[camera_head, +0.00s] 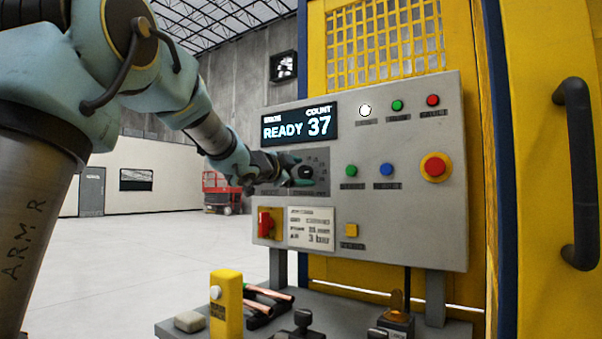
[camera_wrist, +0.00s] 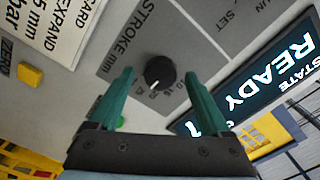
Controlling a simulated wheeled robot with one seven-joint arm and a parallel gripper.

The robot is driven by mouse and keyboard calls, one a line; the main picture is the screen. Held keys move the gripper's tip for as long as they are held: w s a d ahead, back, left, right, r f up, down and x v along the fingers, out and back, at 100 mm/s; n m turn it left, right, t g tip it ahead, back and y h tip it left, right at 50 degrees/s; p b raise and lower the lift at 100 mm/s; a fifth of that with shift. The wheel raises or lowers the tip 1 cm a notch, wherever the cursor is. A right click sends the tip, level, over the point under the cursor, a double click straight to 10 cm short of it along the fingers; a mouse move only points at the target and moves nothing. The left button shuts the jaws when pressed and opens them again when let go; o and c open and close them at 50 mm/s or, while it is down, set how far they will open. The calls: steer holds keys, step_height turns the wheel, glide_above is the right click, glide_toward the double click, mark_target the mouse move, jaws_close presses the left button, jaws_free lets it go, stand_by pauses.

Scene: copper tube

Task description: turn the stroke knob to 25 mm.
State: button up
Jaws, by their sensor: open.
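The stroke knob (camera_wrist: 160,73) is round and black with a white pointer line. It sits on a darker plate lettered STROKE mm. In the wrist view its pointer aims down and slightly left; the scale numbers around it are too small or hidden to read surely. In the head view the knob (camera_head: 306,172) shows at the end of my arm, partly masked. My gripper (camera_wrist: 159,76) is open, with one teal finger on each side of the knob and a visible gap on both sides. I cannot tell how far the fingertips are from the panel face.
The grey control panel (camera_head: 400,215) carries a display (camera_head: 299,125) reading READY 37, coloured buttons, a red stop button (camera_head: 435,167), a red switch (camera_head: 265,223) and a card (camera_head: 311,228) with bar and mm values. Below, a bench (camera_head: 340,312) holds copper tubes (camera_head: 268,293) and a yellow post (camera_head: 226,306).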

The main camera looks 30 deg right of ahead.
steer(key=b+v, duration=0.1)
steer(key=v, duration=1)
steer(key=shift+b, duration=0.3)
steer(key=w+a+f+n+t+y+p, duration=0.3)
steer(key=w+a+f+n+y, duration=0.4)
steer(key=a+f+n, duration=0.4)
steer(key=s+a+f+n+g+y+p, duration=0.1)
steer(key=a+f+n+y, duration=0.15)
steer(key=a+f, duration=0.4)
steer(key=s+a+f+n+g+y+p, duration=0.1)
steer(key=s+a+f+n+y, duration=0.1)
steer(key=a+f+y, duration=0.4)
steer(key=s+a+f+n+g+p, duration=0.1)
steer(key=s+a+f+n+g, duration=0.2)
steer(key=s, duration=0.6)
steer(key=s+a+f+n+g+p, duration=0.2)
steer(key=s+a+f+g, duration=0.3)
steer(key=s+a+f, duration=0.3)
steer(key=shift+s+a+f+n, duration=0.2)
steer(key=shift+s+n, duration=0.25)
steer(key=shift+n, duration=0.4)
